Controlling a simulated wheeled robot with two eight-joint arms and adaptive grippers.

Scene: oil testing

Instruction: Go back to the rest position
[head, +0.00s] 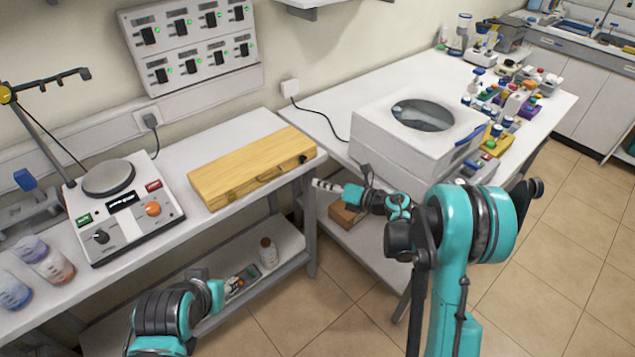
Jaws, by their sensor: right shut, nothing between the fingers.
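My right arm, teal and black, comes in from the lower right. Its gripper (327,186) is shut and empty. In the picture it lies between the wooden case and the white box-shaped machine, over the gap at the table corner. My left arm shows at the lower left, in front of the lower shelf. Its gripper (234,286) is small and partly lost against the things on that shelf, so its fingers cannot be made out.
A hotplate stirrer (125,215) and a closed wooden case (250,168) stand on the left table. The white machine (390,140) with a round opening stands on the right table. Several small bottles (510,105) crowd behind it. A brown bottle (268,252) stands on the lower shelf. Tiled floor (560,260) is clear at right.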

